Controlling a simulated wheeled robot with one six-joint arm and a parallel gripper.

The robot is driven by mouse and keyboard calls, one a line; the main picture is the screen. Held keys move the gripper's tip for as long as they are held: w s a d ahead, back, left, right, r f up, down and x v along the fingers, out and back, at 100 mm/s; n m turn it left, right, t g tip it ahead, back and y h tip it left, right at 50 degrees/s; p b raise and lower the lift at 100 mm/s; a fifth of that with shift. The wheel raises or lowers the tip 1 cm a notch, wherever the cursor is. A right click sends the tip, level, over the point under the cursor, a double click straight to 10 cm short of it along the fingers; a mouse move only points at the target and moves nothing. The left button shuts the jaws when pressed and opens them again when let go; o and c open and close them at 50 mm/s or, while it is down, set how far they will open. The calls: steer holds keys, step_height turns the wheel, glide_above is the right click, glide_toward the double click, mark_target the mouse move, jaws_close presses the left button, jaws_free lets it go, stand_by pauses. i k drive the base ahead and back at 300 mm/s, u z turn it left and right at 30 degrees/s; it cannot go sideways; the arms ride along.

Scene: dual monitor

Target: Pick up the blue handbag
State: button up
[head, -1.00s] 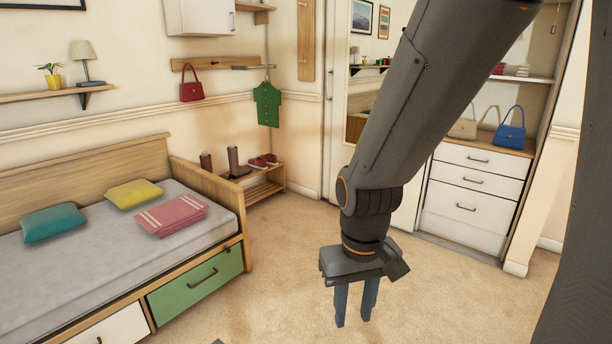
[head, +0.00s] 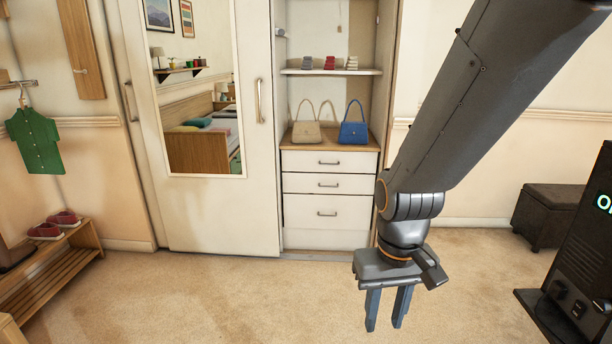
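The blue handbag (head: 353,132) stands upright on the wooden top (head: 300,143) of a white drawer unit inside the open wardrobe, its handle arched up. A beige handbag (head: 306,131) stands just to its left. My gripper (head: 384,326) points down over the carpet in the foreground, well in front of and below the blue handbag. Its two fingers are apart with nothing between them.
A mirrored sliding door (head: 203,100) stands left of the wardrobe opening. A shoe bench (head: 45,265) is at the left. A dark ottoman (head: 552,213) and a black device (head: 575,265) are at the right. The carpet before the drawers (head: 327,205) is clear.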

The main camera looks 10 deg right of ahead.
mark_target(350, 132)
steer(key=z, duration=0.35)
steer(key=i, duration=3.4)
